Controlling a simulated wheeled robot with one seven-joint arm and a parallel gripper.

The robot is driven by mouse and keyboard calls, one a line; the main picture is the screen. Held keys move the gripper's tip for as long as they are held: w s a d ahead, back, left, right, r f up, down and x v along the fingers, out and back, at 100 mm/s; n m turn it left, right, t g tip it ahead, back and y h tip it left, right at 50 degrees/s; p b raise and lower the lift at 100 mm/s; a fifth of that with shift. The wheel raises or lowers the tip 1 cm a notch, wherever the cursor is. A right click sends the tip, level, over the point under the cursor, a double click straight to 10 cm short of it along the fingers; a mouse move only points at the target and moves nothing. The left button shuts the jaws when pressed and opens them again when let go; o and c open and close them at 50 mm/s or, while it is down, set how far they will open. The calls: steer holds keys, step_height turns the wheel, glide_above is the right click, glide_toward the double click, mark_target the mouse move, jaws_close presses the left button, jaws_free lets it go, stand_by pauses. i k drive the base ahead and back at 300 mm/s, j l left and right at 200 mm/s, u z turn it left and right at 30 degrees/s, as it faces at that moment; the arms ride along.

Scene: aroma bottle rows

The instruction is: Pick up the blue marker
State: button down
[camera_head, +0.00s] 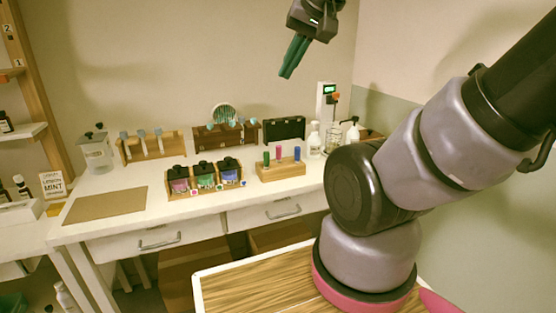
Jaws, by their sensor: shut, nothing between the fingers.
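The blue marker (297,153) stands upright in a small wooden block (283,172) on the white table. It is the rightmost of three markers there, beside a pink marker (279,153) and a green marker (266,158). My gripper (286,74) is raised high above the back of the table, near the top of the view. Its green fingers are together and hold nothing. It is well apart from the marker.
A wooden tray with dark-capped bottles (204,178) stands left of the marker block. White bottles (314,140) and a glass bottle stand to its right. Wooden racks line the back. A brown mat (106,206) lies at the left, with bare white tabletop around it.

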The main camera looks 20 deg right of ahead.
mark_target(297, 148)
steer(key=j+z, duration=0.35)
steer(key=j, duration=0.4)
steer(key=j+z, duration=0.3)
steer(key=j, duration=0.45)
steer(key=k, duration=0.05)
